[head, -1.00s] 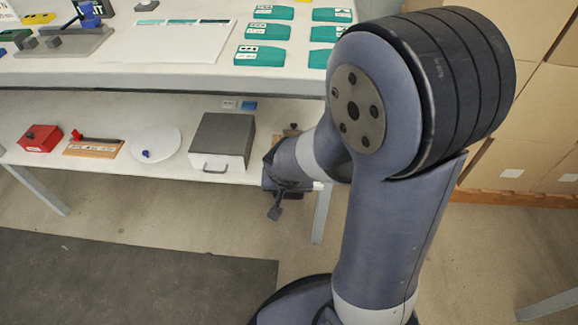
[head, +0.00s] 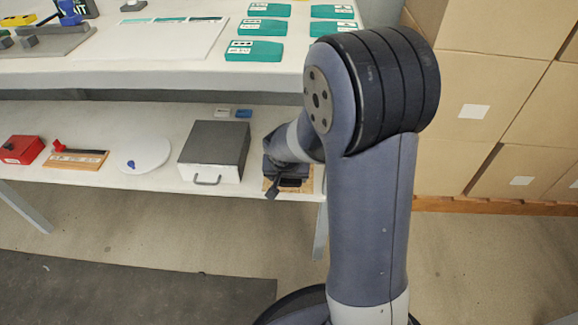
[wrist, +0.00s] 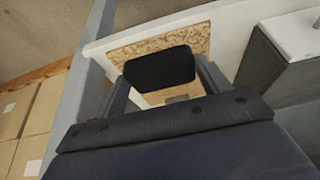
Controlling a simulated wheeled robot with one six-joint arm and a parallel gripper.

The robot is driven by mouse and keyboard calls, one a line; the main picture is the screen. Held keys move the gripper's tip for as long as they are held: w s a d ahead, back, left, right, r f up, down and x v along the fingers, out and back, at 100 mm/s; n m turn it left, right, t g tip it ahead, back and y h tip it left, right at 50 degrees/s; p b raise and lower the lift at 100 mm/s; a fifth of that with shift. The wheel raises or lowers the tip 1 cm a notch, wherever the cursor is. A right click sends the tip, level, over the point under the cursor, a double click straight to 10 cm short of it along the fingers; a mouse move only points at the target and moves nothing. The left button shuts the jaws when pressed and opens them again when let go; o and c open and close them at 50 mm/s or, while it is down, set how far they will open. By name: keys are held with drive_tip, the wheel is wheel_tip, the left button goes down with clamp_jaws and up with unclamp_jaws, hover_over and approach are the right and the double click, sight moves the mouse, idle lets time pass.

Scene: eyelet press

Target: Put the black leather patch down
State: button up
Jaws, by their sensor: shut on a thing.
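The black leather patch (wrist: 160,68) is held between the two fingers of my gripper (wrist: 162,82) in the wrist view. My gripper is shut on it. Behind the patch lies a tan, speckled cork-like board (wrist: 197,40) on the lower shelf. In the head view my gripper (head: 286,177) is low over the board (head: 308,186) at the shelf's right end, with a dark piece showing at the fingers. I cannot tell whether the patch touches the board.
A grey metal box (head: 214,150) with a handle stands just left of the board. Further left are a white round disc (head: 145,156), a wooden strip (head: 75,159) and a red box (head: 21,150). Cardboard boxes (head: 490,90) are stacked at right.

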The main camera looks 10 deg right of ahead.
drive_tip(key=w, duration=0.2)
drive_tip(key=w+d, duration=0.1)
drive_tip(key=w, duration=0.1)
drive_tip(key=w+d, duration=0.1)
drive_tip(key=w, duration=0.1)
drive_tip(key=shift+w+f+b, duration=0.1)
drive_tip(key=shift+b, duration=0.3)
drive_tip(key=shift+f+b, duration=0.95)
drive_tip(key=shift+f, duration=0.7)
drive_tip(key=shift+f, duration=0.2)
drive_tip(key=o, duration=1)
drive_tip(key=shift+r, duration=0.15)
drive_tip(key=p+v, duration=0.3)
drive_tip(key=v, duration=0.4)
drive_tip(key=shift+r, duration=0.25)
